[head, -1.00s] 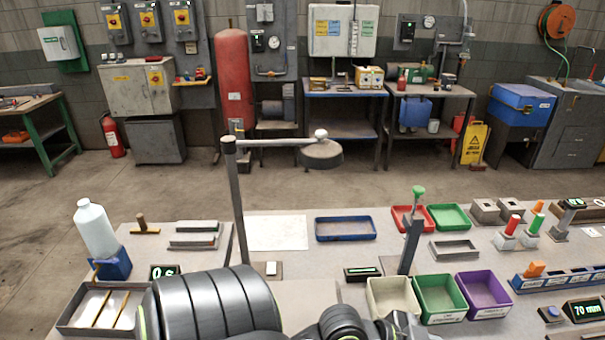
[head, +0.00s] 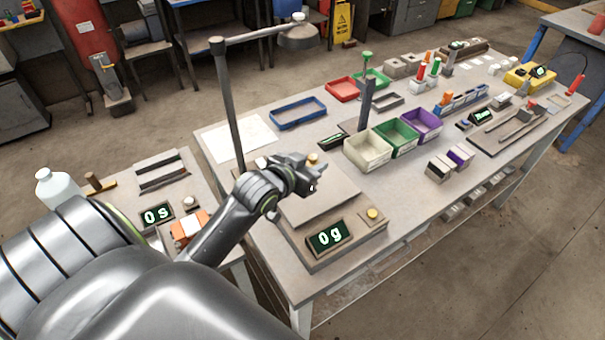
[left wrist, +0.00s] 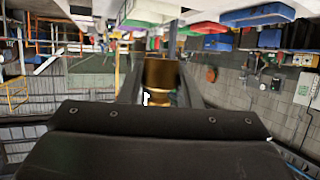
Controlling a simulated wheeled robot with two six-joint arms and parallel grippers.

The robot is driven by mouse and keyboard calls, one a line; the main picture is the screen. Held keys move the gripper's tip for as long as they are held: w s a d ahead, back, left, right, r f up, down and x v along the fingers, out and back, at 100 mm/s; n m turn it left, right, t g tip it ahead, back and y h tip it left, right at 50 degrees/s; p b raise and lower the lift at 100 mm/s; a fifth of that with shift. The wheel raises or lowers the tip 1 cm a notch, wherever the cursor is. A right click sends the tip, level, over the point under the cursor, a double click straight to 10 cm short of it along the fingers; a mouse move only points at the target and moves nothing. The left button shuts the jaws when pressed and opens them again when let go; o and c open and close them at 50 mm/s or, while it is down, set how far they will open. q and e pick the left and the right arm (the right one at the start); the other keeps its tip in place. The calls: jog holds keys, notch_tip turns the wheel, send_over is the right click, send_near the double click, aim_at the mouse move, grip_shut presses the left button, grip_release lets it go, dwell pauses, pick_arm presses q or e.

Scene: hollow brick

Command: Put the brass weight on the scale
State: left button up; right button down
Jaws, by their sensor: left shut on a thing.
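The scale (head: 283,222) stands at the near edge of the bench, with a flat grey pan (head: 322,207) and a display (head: 328,237) reading 0 g. My left gripper (head: 312,172) is above the far part of the pan. It is shut on the brass weight (head: 313,159), whose top shows just beyond the fingers in the head view. In the left wrist view the weight (left wrist: 160,75) sits between the two dark fingers. The gap between weight and pan is hard to judge. My right gripper is not in view.
A lamp post (head: 228,105) rises left of the gripper, its arm reaching over the bench. A yellow button (head: 372,213) is on the scale's right corner. A timer (head: 156,215) reads 0 s.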

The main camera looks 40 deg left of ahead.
pick_arm(q)
jog(key=shift+n+y, duration=0.7)
jog(key=shift+y, duration=0.1)
jog(key=w+f, duration=0.1)
jog(key=a+f, duration=0.1)
jog(key=f, duration=0.1)
jog(key=w+a+f, duration=0.1)
jog(key=shift+w+a+f+p, duration=0.2)
jog(key=shift+w+p, duration=0.1)
jog(key=shift+f, duration=2.2)
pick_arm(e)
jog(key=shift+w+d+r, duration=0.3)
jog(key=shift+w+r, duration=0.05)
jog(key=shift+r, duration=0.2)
pick_arm(q)
jog(key=shift+f, duration=0.1)
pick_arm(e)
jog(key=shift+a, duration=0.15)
pick_arm(q)
jog(key=o, duration=1.1)
